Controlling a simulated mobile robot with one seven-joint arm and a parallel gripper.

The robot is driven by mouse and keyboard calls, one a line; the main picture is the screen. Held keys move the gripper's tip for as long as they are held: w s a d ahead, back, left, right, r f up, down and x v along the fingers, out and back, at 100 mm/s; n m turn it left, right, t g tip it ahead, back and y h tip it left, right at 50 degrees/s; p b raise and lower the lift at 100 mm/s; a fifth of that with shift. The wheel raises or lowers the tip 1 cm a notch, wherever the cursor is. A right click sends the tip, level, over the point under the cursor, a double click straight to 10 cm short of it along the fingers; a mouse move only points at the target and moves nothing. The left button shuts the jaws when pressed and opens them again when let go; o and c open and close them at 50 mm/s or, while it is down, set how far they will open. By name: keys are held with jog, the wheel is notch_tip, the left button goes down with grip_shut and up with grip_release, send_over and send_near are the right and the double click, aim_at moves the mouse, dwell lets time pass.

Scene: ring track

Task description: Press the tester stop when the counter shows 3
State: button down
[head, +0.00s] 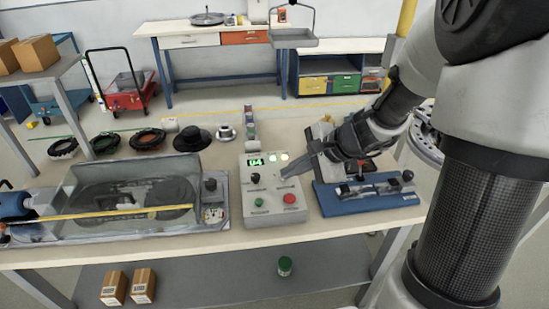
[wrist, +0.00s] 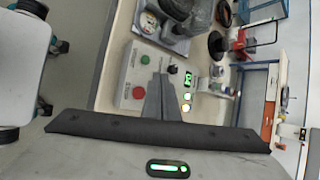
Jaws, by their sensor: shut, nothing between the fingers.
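The grey tester box (head: 262,218) stands on the bench in the middle of the head view. Its green counter (head: 256,161) appears to read 04. The red stop button (head: 289,198) is on its front right, and a green button (head: 259,202) is on its front left. My gripper (head: 287,178) is shut and empty, its tips pointing down over the box, just behind the red button and apparently apart from it. In the wrist view my shut fingers (wrist: 159,80) lie between the red button (wrist: 137,93) and the counter (wrist: 187,77).
A black knob (head: 254,178) and two lit lamps (head: 278,157) are on the box. A belt track under a clear cover (head: 125,190) is at the left. A blue fixture (head: 368,200) stands close at the right.

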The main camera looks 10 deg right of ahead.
jog(key=w+m, duration=0.1)
jog(key=w+d+f+m+t, duration=0.1)
jog(key=w+d+m, duration=0.1)
jog(key=w, duration=0.1)
jog(key=shift+f+b, duration=0.3)
jog(key=shift+f, duration=0.05)
jog(key=b, duration=0.6)
send_over(293, 199)
notch_tip(293, 199, down, 8)
jog(key=shift+r, duration=0.15)
jog(key=shift+f+b, duration=0.6)
jog(key=shift+b, duration=0.25)
dwell(0.8)
jog(key=shift+f+b, duration=0.45)
jog(key=shift+b, duration=0.1)
jog(key=shift+f+b, duration=0.55)
jog(key=shift+b, duration=0.1)
dwell(0.6)
jog(key=shift+r, duration=0.1)
jog(key=shift+r+p, duration=0.75)
jog(key=shift+r, duration=0.15)
